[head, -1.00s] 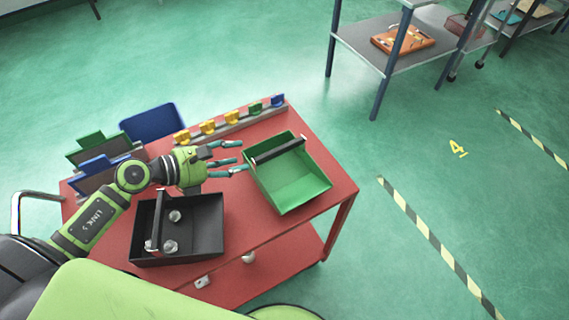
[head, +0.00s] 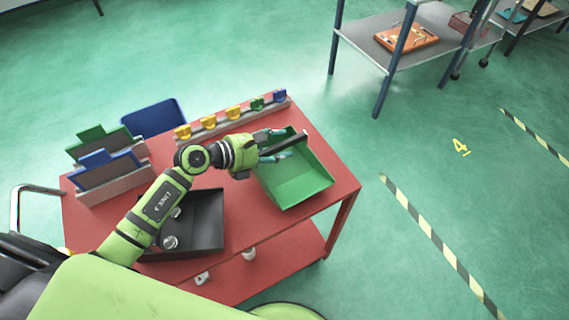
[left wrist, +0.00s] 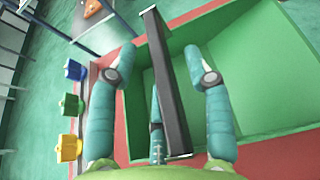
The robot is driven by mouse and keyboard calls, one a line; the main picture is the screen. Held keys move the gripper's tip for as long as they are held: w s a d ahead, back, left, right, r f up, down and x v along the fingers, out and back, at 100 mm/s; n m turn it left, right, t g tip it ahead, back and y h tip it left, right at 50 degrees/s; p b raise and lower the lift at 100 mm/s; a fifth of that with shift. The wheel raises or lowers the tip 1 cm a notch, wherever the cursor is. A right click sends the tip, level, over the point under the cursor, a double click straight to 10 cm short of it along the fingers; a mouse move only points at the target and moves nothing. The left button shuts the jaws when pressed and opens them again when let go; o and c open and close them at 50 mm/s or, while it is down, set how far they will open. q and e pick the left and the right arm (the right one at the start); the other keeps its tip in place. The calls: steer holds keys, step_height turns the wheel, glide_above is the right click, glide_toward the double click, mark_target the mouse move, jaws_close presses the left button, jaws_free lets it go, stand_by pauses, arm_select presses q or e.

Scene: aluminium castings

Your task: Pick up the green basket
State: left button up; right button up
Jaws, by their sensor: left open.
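The green basket (head: 298,182) stands on the red table (head: 238,228), with a dark bar handle (head: 292,144) across its top. It looks empty. My left gripper (head: 276,144) is at the basket's handle. In the left wrist view the open fingers (left wrist: 160,85) lie on both sides of the dark handle (left wrist: 165,75), with a gap on each side. The green basket walls (left wrist: 262,75) show beyond the fingers. My right gripper is not in view.
A black basket (head: 205,225) with metal parts stands left of the green basket, partly behind my left arm. A rail with coloured pieces (head: 233,113) runs along the table's back edge. Green and blue panels (head: 100,145) stand at the left. Shelves (head: 375,48) stand apart beyond.

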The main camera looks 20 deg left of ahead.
arm_select(q)
steer(key=shift+s, duration=0.1)
jaws_close()
steer(key=shift+r, duration=0.1)
